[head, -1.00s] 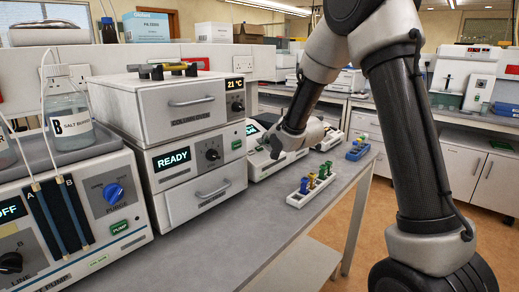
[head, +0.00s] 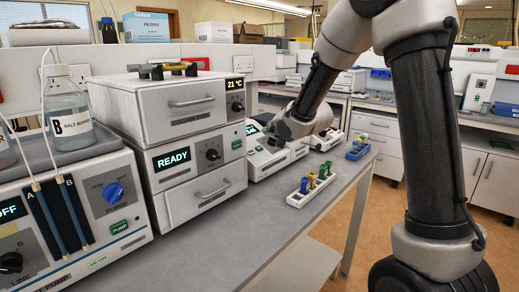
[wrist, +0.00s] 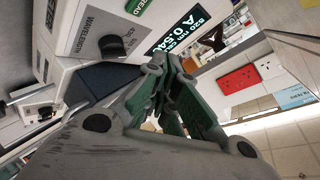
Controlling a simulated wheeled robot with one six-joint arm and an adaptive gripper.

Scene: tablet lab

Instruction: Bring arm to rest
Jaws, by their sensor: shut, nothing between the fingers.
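My gripper (wrist: 160,95) shows in the wrist view with its green-padded fingers together and nothing between them. Past the fingertips is an instrument with a dark knob (wrist: 113,46) and a lit display reading "A 0.54" (wrist: 178,30). In the head view my arm comes down from the top right. Its wrist end is over the bench, beside the white instrument (head: 262,160) to the right of the stacked units. The fingers are hidden behind my wrist in the head view.
The stacked units (head: 195,205) and the pump (head: 75,235) fill the bench's left side. A white rack with coloured items (head: 309,197) and a blue rack (head: 357,151) stand near the front edge. The grey bench front (head: 235,260) is clear. Red sockets (wrist: 237,80) are on the wall.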

